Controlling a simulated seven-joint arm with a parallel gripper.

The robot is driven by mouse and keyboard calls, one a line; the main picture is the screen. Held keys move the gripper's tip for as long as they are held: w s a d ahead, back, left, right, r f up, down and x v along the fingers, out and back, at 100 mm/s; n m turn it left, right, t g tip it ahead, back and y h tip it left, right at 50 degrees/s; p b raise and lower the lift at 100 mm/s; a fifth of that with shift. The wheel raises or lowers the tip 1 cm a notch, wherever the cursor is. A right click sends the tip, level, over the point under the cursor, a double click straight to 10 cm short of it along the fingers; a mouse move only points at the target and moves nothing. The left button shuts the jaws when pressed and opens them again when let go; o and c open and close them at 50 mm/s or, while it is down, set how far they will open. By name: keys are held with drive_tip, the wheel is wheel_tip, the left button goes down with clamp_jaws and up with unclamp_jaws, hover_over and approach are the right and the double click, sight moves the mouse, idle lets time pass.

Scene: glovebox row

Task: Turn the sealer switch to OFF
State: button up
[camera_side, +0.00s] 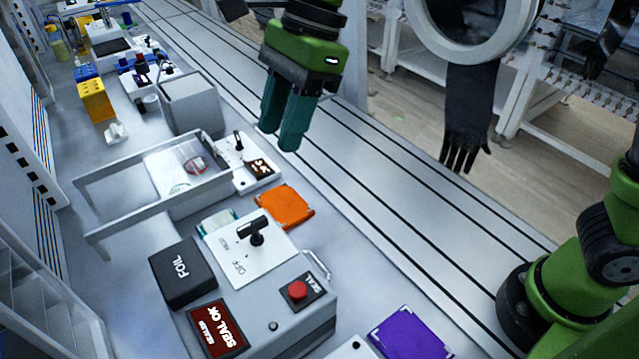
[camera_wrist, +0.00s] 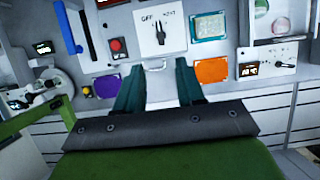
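The sealer switch is a black handle (camera_side: 252,230) on a white plate (camera_side: 262,261) on top of the grey sealer box. The plate reads OFF at one corner; a second label beside it is too small to read surely. I cannot tell which label the handle points to. In the wrist view the handle (camera_wrist: 161,37) is ahead of the fingers, between them from left to right. My gripper (camera_side: 280,140) has two teal fingers, is raised above the bench and touches nothing. In the wrist view my gripper (camera_wrist: 157,75) shows a clear, empty gap between its fingers.
Around the switch are a black FOIL box (camera_side: 183,272), a red button (camera_side: 297,290), a SEAL OK display (camera_side: 218,328), an orange pad (camera_side: 284,206) and a purple pad (camera_side: 411,338). A grey frame (camera_side: 160,215) stands behind. The slotted rail strip beside the bench is clear.

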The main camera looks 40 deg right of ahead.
sight(254, 222)
drive_tip(key=x, duration=1.4)
drive_tip(key=shift+a, duration=0.1)
clamp_jaws()
